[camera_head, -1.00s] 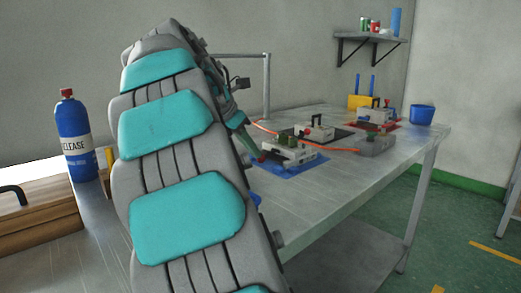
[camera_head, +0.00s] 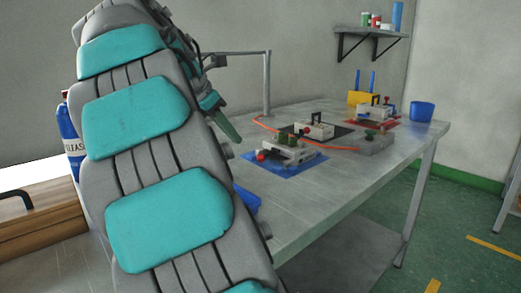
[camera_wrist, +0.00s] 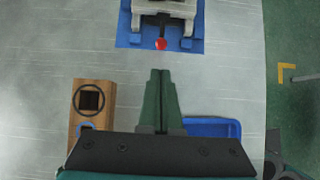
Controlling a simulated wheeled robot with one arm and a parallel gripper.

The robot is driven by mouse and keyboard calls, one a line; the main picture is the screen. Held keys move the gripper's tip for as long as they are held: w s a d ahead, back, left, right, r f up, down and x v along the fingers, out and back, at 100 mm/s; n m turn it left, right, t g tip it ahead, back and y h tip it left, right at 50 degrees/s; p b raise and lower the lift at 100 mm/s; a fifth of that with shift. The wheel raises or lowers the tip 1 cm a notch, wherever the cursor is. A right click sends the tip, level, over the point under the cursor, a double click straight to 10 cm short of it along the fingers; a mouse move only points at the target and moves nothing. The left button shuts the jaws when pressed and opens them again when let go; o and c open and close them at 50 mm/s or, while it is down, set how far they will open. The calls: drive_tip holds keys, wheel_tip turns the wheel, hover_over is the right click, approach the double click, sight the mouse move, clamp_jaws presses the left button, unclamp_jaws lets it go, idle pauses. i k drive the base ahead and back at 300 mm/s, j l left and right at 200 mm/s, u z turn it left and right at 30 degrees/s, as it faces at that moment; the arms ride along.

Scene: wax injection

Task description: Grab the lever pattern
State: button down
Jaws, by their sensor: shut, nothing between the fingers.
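My gripper (camera_wrist: 161,72) has green fingers pressed together, with nothing between them. In the head view my gripper (camera_head: 236,138) hangs above the table, left of a blue mat (camera_head: 290,170). On that mat stands a pale clamp-like mold (camera_head: 289,151) with a red knob. In the wrist view the mold (camera_wrist: 166,8) and its red knob (camera_wrist: 161,44) lie beyond my fingertips, apart from them. I cannot make out a lever pattern for certain in either view. My arm hides part of the table.
A wooden block (camera_wrist: 109,95) with a dark square hole lies left of my fingers, and a blue tray (camera_wrist: 230,130) lies right. More molds stand on a black mat (camera_head: 337,134) and a red mat (camera_head: 386,122). An orange hose (camera_head: 335,148) crosses the table. A blue cup (camera_head: 422,112) stands farther right.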

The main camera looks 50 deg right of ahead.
sight(282, 138)
drive_tip(key=k, duration=1)
